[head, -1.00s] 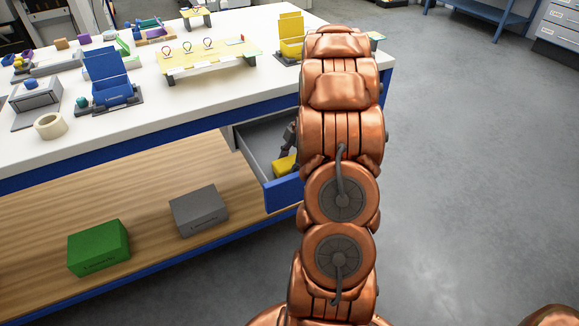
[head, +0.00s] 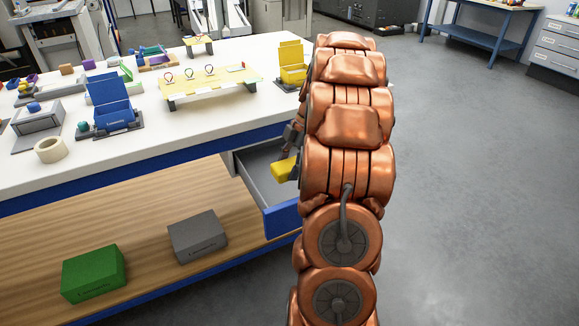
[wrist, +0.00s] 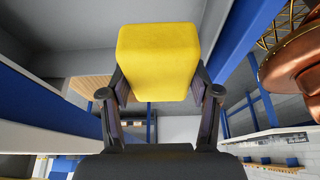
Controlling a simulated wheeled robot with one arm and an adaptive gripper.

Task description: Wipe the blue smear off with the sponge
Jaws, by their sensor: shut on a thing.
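The yellow sponge (wrist: 158,60) is held between the two dark fingers of my gripper (wrist: 160,98) in the wrist view. In the head view the sponge (head: 283,170) shows just left of my arm, over the open drawer (head: 262,175). My gripper (head: 292,140) is mostly hidden behind my arm there. It is shut on the sponge. I cannot make out a blue smear in either view.
The white bench top (head: 205,127) holds a blue stand (head: 110,100), a yellow stand (head: 292,65), a yellow board (head: 210,80) and a tape roll (head: 51,150). A green box (head: 93,273) and a grey box (head: 197,235) lie on the lower wooden shelf.

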